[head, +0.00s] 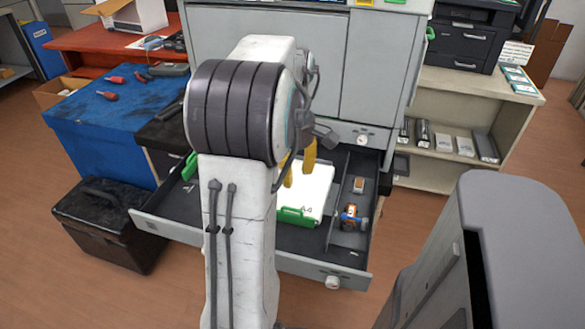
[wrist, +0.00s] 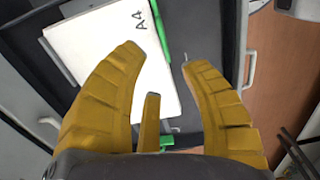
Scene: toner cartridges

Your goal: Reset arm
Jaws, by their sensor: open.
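My gripper (wrist: 160,58) is open, with its yellow fingers spread and nothing between them. It hangs above an open grey drawer (head: 160,228). In the head view my gripper (head: 299,166) is partly hidden behind my own white arm, which stands raised and bent in the middle of the picture. A white paper stack (head: 313,190) marked A4 lies in the drawer below the fingers. It also shows in the wrist view (wrist: 100,45), with a green piece (wrist: 161,30) along its edge.
A large grey machine (head: 385,60) stands behind the drawer. A small orange and blue item (head: 350,215) lies in the drawer's right compartment. A black case (head: 105,220) and a blue bench (head: 100,120) stand left. A shelf (head: 450,172) with cartridges stands right.

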